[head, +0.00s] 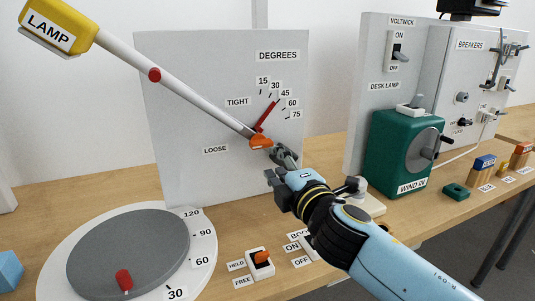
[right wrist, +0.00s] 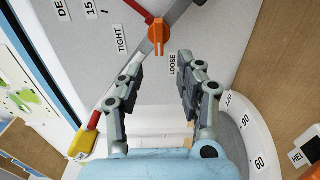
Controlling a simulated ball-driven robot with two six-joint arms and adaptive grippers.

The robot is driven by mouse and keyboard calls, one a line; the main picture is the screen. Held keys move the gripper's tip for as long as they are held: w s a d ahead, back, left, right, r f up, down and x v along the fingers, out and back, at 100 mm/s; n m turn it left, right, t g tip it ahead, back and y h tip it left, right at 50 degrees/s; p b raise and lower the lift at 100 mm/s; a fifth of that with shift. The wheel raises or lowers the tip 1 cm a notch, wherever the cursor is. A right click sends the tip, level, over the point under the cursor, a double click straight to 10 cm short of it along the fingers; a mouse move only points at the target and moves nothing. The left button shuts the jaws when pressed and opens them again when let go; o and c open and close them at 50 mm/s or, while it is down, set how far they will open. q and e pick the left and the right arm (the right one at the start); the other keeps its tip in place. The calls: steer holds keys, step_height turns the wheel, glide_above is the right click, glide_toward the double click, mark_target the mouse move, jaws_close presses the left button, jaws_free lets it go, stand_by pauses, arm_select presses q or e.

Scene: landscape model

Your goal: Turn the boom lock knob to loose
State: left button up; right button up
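The boom lock knob (head: 261,142) is orange and sits at the foot of the white boom (head: 185,85) on the grey upright board (head: 185,180). The TIGHT label (head: 237,102) is up and left of it and the LOOSE label (head: 215,150) is to its left. In the right wrist view the knob (right wrist: 157,35) lies just past my fingertips, with its ridge running up and down the picture; I cannot tell which label it marks. My right gripper (head: 281,153) is open at the knob's lower right; its spread fingers (right wrist: 160,68) are empty. My left gripper is out of view.
A red pointer (head: 266,117) is above the knob by the DEGREES scale. A grey turntable (head: 130,255) is at the lower left. A held/free switch (head: 260,263) stands in front. A green winch box (head: 405,150) and a switch panel stand at the right.

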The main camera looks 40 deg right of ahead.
steer(key=v, duration=0.3)
stand_by(0.5)
